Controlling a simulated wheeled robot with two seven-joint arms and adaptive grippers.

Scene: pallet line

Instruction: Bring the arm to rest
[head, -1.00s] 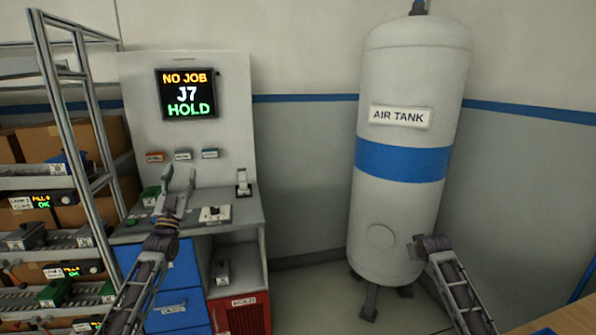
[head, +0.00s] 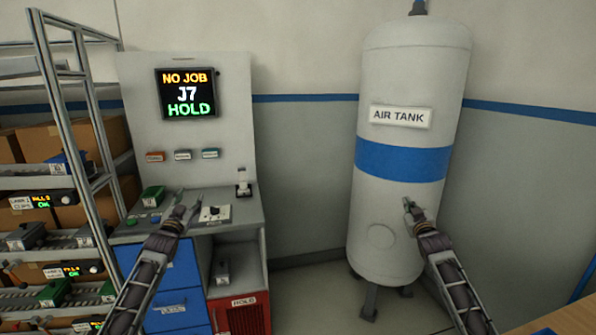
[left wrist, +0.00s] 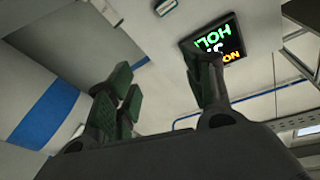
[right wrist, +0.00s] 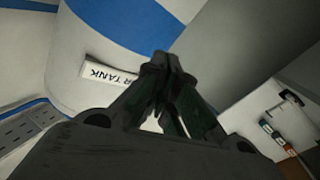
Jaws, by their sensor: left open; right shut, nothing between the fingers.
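My left gripper (head: 187,204) is open and empty, in front of the grey workstation counter (head: 235,212). In the left wrist view its fingers (left wrist: 165,85) stand apart, with the lit screen behind them. My right gripper (head: 408,203) is shut and empty in front of the white air tank (head: 400,255). In the right wrist view its fingertips (right wrist: 163,65) meet with nothing between them.
The screen (head: 188,92) reads "NO JOB J7 HOLD". A green block (head: 152,197) and a white switch plate (head: 215,214) are on the counter. A metal rack (head: 52,110) with boxes stands at the left. Floor shows between workstation and tank.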

